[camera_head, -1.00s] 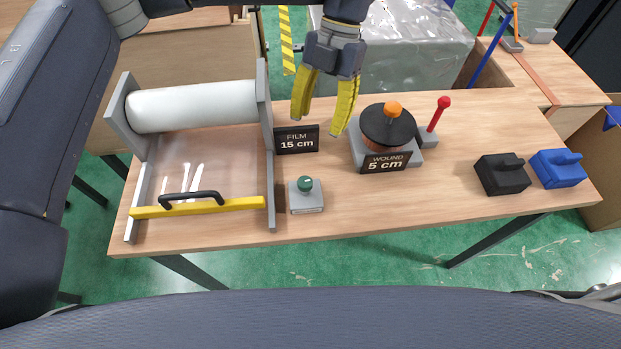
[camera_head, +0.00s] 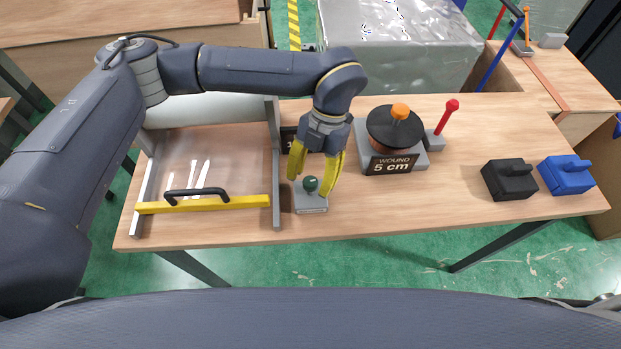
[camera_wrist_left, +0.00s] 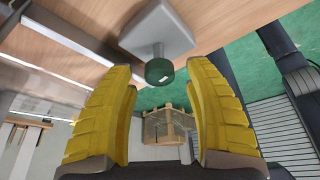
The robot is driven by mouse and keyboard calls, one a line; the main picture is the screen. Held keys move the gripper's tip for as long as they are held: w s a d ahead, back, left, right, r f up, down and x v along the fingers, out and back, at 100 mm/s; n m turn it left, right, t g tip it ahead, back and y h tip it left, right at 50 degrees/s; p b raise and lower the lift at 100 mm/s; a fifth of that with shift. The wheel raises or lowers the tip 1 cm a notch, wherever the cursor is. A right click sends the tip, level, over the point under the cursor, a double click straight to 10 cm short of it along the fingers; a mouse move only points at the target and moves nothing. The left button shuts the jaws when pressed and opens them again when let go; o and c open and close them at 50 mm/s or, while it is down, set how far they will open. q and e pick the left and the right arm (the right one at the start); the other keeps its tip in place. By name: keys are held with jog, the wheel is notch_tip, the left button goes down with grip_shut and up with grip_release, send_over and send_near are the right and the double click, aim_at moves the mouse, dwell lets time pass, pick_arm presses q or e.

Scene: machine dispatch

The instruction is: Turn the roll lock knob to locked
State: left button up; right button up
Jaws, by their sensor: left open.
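The roll lock knob (camera_head: 310,184) is a green knob with a small white mark on a grey base (camera_head: 311,204), standing on the table right of the film holder. In the left wrist view the green knob (camera_wrist_left: 159,71) lies ahead of and between the yellow fingers, with its grey base (camera_wrist_left: 158,32) behind it. My left gripper (camera_head: 313,190) is open and points down over the knob, a finger to each side in the head view. The wrist view shows clear gaps between knob and fingers. My right gripper is not in view.
The film holder has a yellow bar (camera_head: 235,203) with a black handle. A wound spool (camera_head: 388,141) with orange knob and a red-tipped lever (camera_head: 446,112) stand to the right. Black (camera_head: 509,181) and blue (camera_head: 566,175) blocks sit farther right. The front table strip is clear.

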pick_arm(q)
jog(key=shift+s+a+f, duration=0.1)
jog(key=shift+f, duration=0.25)
grip_shut()
dwell(0.3)
